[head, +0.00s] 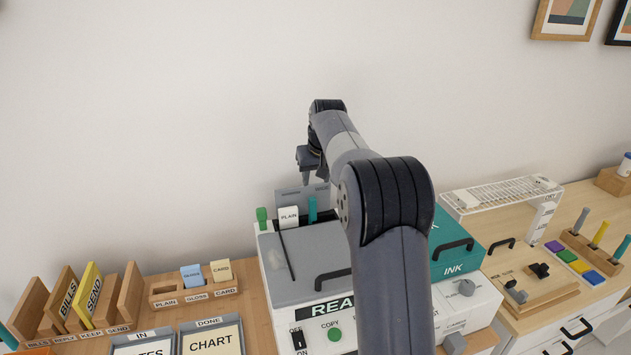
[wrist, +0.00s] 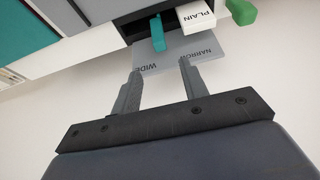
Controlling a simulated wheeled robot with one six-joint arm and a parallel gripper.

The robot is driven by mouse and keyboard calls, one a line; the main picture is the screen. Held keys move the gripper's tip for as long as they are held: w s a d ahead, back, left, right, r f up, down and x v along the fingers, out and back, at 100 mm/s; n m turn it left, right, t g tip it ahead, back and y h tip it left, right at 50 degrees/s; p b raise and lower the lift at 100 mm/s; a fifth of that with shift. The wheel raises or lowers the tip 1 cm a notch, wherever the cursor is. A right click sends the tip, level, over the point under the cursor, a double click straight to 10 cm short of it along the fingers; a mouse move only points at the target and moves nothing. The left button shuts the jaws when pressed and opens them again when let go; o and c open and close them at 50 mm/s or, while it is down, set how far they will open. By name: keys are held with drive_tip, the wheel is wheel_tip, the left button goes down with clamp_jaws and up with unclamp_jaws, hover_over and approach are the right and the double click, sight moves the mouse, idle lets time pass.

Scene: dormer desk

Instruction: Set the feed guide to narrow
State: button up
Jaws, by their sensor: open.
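The feed guide is a teal upright tab (head: 312,208) at the back of the white printer (head: 280,262), right of a white PLAIN card (head: 288,217). In the wrist view the teal tab (wrist: 157,34) stands in front of a grey plate (wrist: 176,52) marked WIDE and NARROW, towards the WIDE side. My gripper (wrist: 160,66) is open and empty, its two fingers pointing at the plate, with the tab beyond and roughly between the fingertips. In the head view my gripper (head: 308,170) hangs above the back of the printer, partly hidden by my arm.
A green tab (head: 262,216) stands left of the PLAIN card. A teal INK box (head: 452,245) is right of my arm. A wooden card holder (head: 194,288) and several file slots (head: 80,305) are at left. The wall behind is bare near my gripper.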

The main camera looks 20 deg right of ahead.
sight(312, 199)
drive_tip(key=p+x, duration=0.6)
drive_tip(key=x, duration=0.2)
drive_tip(key=shift+f+p, duration=0.4)
drive_tip(key=shift+c, duration=0.3)
clamp_jaws()
idle(0.4)
